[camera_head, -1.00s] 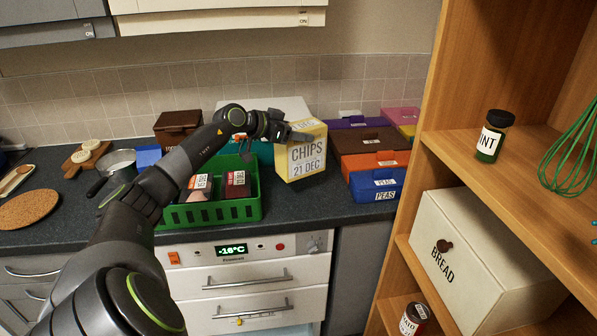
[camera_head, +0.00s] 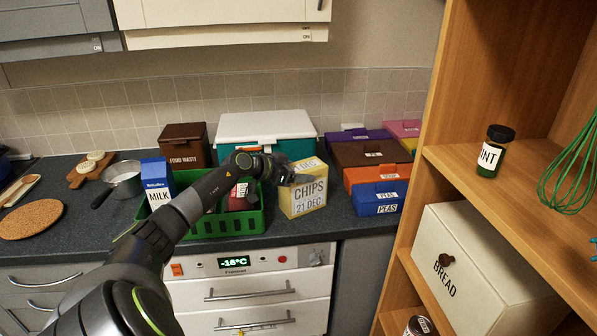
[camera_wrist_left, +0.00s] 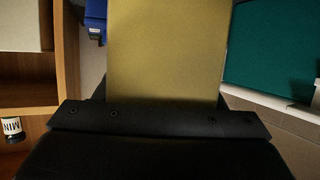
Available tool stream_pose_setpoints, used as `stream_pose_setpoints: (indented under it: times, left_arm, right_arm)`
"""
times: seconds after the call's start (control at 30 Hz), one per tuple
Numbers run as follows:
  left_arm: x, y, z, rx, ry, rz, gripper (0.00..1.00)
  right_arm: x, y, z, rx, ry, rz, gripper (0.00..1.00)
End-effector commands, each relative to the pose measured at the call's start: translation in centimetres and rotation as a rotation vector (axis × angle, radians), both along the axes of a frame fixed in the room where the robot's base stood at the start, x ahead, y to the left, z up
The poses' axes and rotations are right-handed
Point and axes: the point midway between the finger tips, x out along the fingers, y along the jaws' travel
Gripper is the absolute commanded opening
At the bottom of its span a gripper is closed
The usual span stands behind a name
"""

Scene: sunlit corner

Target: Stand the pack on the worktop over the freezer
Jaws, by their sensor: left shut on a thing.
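The pack (camera_head: 303,196) is a pale yellow box marked CHIPS 21 DEC, close to upright near the front of the dark worktop (camera_head: 240,246). It is over the right part of the freezer (camera_head: 235,263), whose lit display reads -18°C. My left gripper (camera_head: 284,172) is shut on the pack from its upper left side. Whether the pack's base touches the worktop I cannot tell. In the left wrist view the plain yellow face of the pack (camera_wrist_left: 166,50) fills the middle, and the fingertips are hidden. My right gripper is not in view.
A teal box with a white lid (camera_head: 265,128) is behind. A wooden shelf (camera_head: 450,160) rises at right.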

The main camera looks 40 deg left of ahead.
Motion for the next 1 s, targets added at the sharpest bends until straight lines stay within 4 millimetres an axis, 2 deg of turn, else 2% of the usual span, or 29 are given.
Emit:
stream_pose_setpoints:
  times: [0.03,0.17,0.57,1.0]
  left_arm:
    - [0.0,0.0,-0.1,-0.001,0.000,0.000,0.67]
    - [0.0,0.0,-0.1,-0.001,0.000,0.000,0.84]
    - [-0.4,0.2,0.2,0.002,0.002,0.001,0.85]
    - [-6.1,1.9,2.6,0.005,0.005,0.002,0.85]
  right_arm:
    - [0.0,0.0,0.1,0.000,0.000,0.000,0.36]
    - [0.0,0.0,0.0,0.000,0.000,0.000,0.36]
    - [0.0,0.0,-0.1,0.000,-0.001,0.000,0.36]
    - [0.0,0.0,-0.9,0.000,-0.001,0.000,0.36]
